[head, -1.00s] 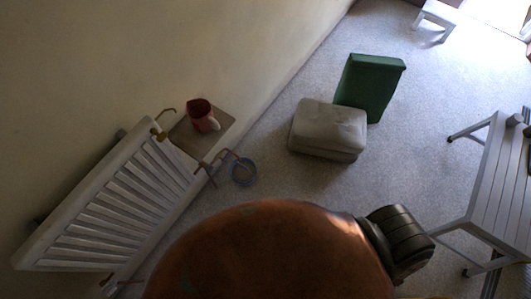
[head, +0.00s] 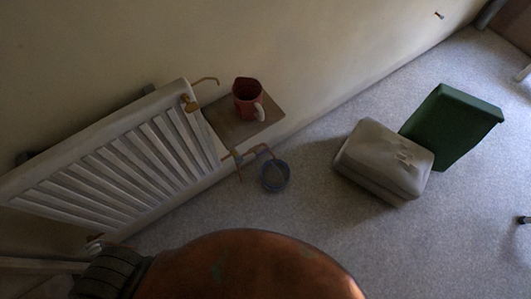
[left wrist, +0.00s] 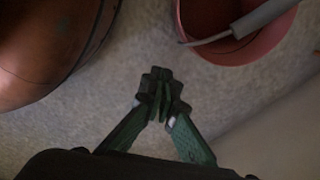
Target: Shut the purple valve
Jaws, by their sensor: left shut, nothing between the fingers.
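I cannot make out a clearly purple valve in either view. In the head view, a white radiator (head: 118,165) stands along the wall at the left, with a brass fitting (head: 191,103) at its upper corner. Bent copper pipe (head: 240,158) runs near its lower right end, beside a blue ring-shaped thing (head: 275,176) whose kind I cannot tell. My left gripper (left wrist: 160,92) shows in the left wrist view, its green fingers shut and empty above the grey carpet. Neither gripper shows in the head view.
A red jug (head: 247,98) stands on a small brown shelf (head: 222,122) beside the radiator. A grey padded block (head: 385,160) and a green box (head: 452,125) sit on the carpet at right. A reddish pot (left wrist: 275,45) with a grey stick across it is near my left gripper.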

